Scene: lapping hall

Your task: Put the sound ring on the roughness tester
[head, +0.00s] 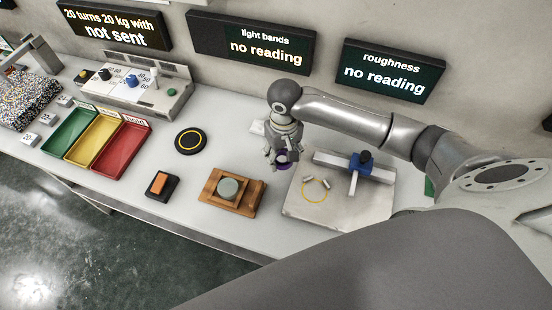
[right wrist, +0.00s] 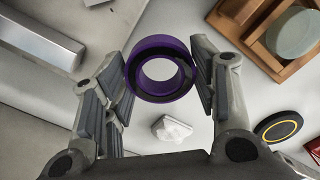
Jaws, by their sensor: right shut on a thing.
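My right gripper (head: 283,158) is shut on a purple ring (head: 285,166), held near the left back corner of the roughness tester (head: 300,208). In the right wrist view the ring (right wrist: 163,94) sits between the finger pads of my gripper (right wrist: 160,72), its open hole facing the camera. The tester is a pale grey plate with a yellow circle (head: 318,201), two small metal pieces at that circle, a metal bar and a blue carriage (head: 361,161). I cannot tell whether the ring touches the plate. My left gripper is not in view.
A wooden stand with a grey-green disc (head: 229,187) is left of the tester. Further left are an orange-topped black block (head: 158,185), a black disc with a yellow circle (head: 190,141), and green, yellow and red trays (head: 122,150). A white lump (right wrist: 171,129) lies behind the gripper.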

